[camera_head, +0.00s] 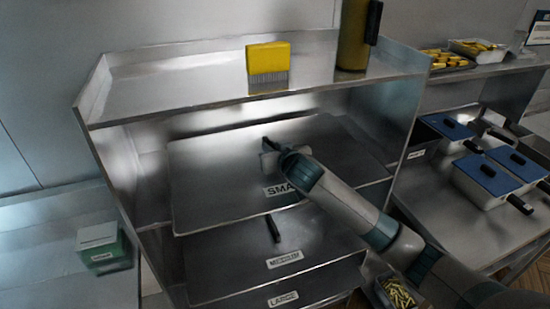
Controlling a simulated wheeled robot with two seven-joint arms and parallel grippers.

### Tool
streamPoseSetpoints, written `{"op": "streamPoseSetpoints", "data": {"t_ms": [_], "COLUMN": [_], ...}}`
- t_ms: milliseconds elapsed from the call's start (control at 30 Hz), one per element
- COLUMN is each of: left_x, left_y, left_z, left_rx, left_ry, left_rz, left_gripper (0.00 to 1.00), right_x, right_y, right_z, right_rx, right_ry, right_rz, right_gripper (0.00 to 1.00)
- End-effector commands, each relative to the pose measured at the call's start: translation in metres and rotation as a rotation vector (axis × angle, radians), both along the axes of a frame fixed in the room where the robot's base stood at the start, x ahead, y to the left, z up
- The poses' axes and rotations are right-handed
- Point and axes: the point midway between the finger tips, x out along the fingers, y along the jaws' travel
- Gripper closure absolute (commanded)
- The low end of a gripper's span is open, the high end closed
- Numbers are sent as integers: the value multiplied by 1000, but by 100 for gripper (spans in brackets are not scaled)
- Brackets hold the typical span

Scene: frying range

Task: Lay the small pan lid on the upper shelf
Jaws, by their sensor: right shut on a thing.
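The small pan lid (215,190) is a flat grey metal sheet labelled SMALL, in the bay below the upper shelf. My right gripper (270,150) is shut at its dark handle. The arm comes in from the lower right and covers part of the lid and label. I cannot tell whether the lid rests on its support or is raised. The upper shelf (190,88) is a bare metal top above the lid, with a raised back and left edge. My left gripper is not in view.
A yellow bristled scraper (267,60) and a yellow container with a black handle (354,38) stand on the shelf's middle and right; its left is free. Medium (225,283) and large (318,299) lids lie below. Blue-lidded pans (486,176) stand right, a green box (103,248) left.

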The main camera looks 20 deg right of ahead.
Motion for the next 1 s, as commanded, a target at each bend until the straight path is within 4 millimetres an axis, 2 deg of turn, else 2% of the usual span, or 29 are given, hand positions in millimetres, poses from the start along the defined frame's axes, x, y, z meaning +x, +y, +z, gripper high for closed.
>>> {"op": "streamPoseSetpoints", "data": {"t_ms": [33,100,300,1000], "left_x": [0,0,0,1], "left_y": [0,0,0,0], "left_z": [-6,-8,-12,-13], "left_rx": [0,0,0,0], "left_ry": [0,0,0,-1], "left_rz": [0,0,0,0], "left_gripper": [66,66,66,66], "right_x": [-1,-2,-1,-2], "right_y": [1,1,1,1], "right_z": [-9,-15,-23,-26], "right_rx": [1,1,2,1], "right_ry": [0,0,-2,-1], "right_rz": [1,1,2,1], "right_gripper": [100,100,100,100]}}
